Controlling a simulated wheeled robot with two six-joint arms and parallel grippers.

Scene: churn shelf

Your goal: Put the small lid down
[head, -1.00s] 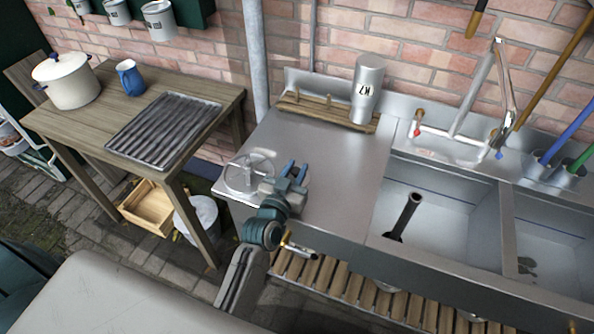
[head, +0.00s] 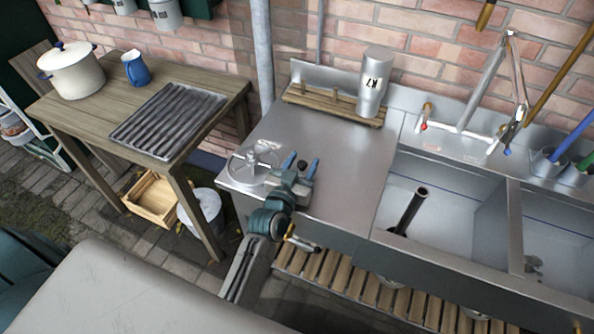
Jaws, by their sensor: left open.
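My left gripper (head: 302,163) is open over the front left part of the steel worktop, its two blue fingers spread apart. A small dark round thing (head: 302,165) shows between the fingertips, seemingly resting on the worktop. It is likely the small lid, but it is too small to be sure. A round grey metal disc with an upright knob (head: 251,166) lies at the worktop's front left corner, just left of the gripper. The gripper body hides part of the worktop below the fingers. My right gripper is not in view.
The steel worktop (head: 325,150) is clear behind and right of the gripper. A sink (head: 450,205) with a tap lies right. A wooden table (head: 118,85) stands left.

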